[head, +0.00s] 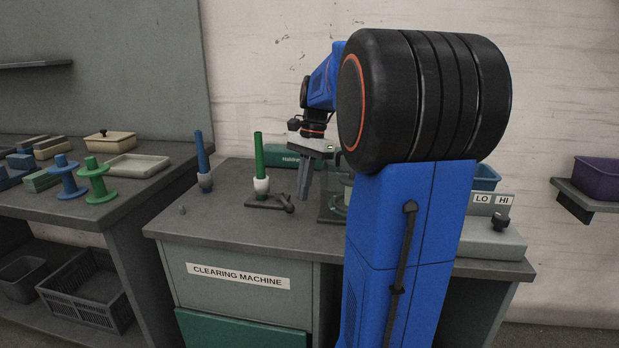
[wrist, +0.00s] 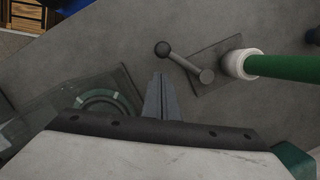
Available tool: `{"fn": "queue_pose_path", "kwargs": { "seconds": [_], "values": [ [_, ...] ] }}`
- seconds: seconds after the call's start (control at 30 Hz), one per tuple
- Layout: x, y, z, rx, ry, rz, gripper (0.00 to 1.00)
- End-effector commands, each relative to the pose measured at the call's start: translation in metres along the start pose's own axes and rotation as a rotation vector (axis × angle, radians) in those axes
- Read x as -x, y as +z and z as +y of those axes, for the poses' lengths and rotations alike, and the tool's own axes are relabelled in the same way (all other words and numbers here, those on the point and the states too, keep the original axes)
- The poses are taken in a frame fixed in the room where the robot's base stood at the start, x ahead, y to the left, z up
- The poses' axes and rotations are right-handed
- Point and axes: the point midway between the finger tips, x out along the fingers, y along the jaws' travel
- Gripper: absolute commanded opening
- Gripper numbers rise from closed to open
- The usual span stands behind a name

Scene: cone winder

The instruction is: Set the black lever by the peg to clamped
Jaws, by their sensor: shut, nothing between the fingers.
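The black lever (head: 287,203) lies on the machine top at the foot of the green peg (head: 259,153), on the peg's right. In the wrist view the lever (wrist: 186,63) runs from a round pivot on a dark plate (wrist: 221,68) to a ball knob (wrist: 162,48) pointing away from the green peg (wrist: 285,66). No clamped or open marking is readable by it. My gripper (head: 304,192) is shut and empty, pointing down just right of the lever. In the wrist view my fingertips (wrist: 160,78) are near the knob with a visible gap.
A blue peg (head: 202,155) stands left of the green peg. A green box (head: 281,156) and metal fixture are close behind and right of my gripper. A LO/HI knob (head: 500,221) is at the right. My arm hides part of the bench. Bare top lies around the pegs.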

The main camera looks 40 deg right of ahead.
Motion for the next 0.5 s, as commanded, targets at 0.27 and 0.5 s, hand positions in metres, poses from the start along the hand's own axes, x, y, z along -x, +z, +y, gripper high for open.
{"fn": "queue_pose_path", "kwargs": {
  "seconds": [0.27,0.5],
  "values": [
    [-0.008,0.017,0.0,0.0,0.001,-0.001,0.0],
    [-0.008,0.018,0.0,-0.001,0.001,-0.001,0.0]
  ]
}}
